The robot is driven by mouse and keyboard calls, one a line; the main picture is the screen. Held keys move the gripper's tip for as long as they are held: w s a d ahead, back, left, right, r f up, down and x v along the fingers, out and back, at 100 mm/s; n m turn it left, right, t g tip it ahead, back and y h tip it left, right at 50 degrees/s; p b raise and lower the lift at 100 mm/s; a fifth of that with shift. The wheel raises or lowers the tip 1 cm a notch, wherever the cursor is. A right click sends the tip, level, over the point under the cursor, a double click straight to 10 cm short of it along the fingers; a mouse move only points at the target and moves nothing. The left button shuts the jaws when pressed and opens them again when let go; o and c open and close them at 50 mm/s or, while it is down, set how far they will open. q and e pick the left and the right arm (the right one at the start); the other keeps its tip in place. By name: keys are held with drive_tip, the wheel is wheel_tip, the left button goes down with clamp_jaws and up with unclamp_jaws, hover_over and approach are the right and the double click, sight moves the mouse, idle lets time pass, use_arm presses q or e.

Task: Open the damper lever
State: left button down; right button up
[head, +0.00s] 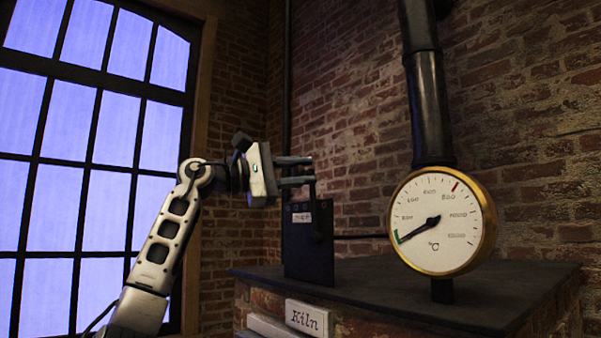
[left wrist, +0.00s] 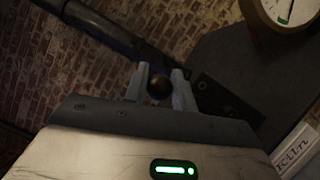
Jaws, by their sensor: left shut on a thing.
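The damper lever's dark round knob (left wrist: 159,87) sits between the two fingers of my left gripper (head: 308,170) in the left wrist view. My left gripper is shut on this knob. In the head view the lever's thin dark arm (head: 312,191) rises from a black box (head: 308,252) with a small pale label, and the fingers reach it from the left. The fingers hide most of the knob there. The box stands on the dark kiln top (head: 375,293). My right gripper is not in view.
A round brass-rimmed gauge (head: 440,215) stands right of the box, its needle pointing low left. A black flue pipe (head: 431,110) rises behind it. A "Kiln" sign (head: 308,318) is at the front edge. Brick wall and a window are behind.

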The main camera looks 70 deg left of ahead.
use_arm(q)
drive_tip(key=shift+w+f, duration=0.1)
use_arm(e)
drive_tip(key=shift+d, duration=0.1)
use_arm(q)
drive_tip(key=c, duration=1.1)
unclamp_jaws()
drive_tip(key=shift+c, duration=0.2)
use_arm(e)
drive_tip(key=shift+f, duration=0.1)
use_arm(q)
drive_tip(key=shift+s, duration=0.45)
drive_tip(key=s+a+f+b, duration=0.2)
drive_tip(key=s+b, duration=0.2)
drive_tip(key=s, duration=1.1)
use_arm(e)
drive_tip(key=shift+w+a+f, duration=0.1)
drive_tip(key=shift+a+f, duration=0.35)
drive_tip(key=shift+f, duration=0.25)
use_arm(q)
drive_tip(key=shift+w, duration=0.1)
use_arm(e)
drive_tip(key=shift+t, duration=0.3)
